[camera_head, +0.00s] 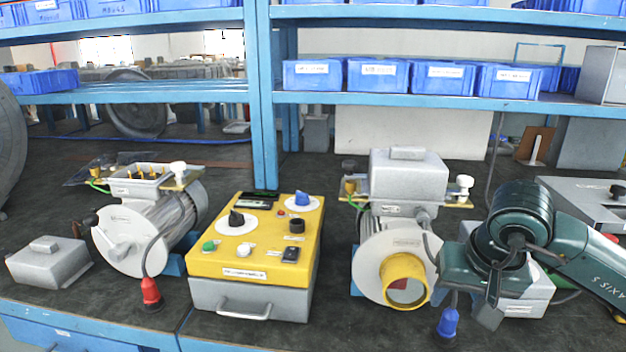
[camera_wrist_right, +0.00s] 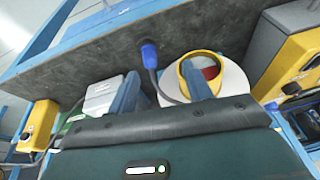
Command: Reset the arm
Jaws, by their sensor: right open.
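My right arm (camera_head: 582,258) is dark green and comes in from the right in the head view. Its right gripper (camera_head: 482,300) is low over the front right of the bench, in front of a grey box (camera_head: 530,300) and to the right of the blower with the yellow ring (camera_head: 405,280). In the right wrist view the two fingers of the gripper (camera_wrist_right: 160,88) stand apart with nothing clearly held between them. A blue plug (camera_head: 447,322) on a cable is close to the gripper; it also shows in the wrist view (camera_wrist_right: 149,55). My left gripper is not in view.
A yellow control box (camera_head: 240,258) stands mid-bench, with a second blower (camera_head: 130,240), a red plug (camera_head: 151,294) and a grey cover (camera_head: 48,262) to its left. A blue shelf post (camera_head: 262,110) and shelves with blue bins (camera_head: 378,76) rise behind.

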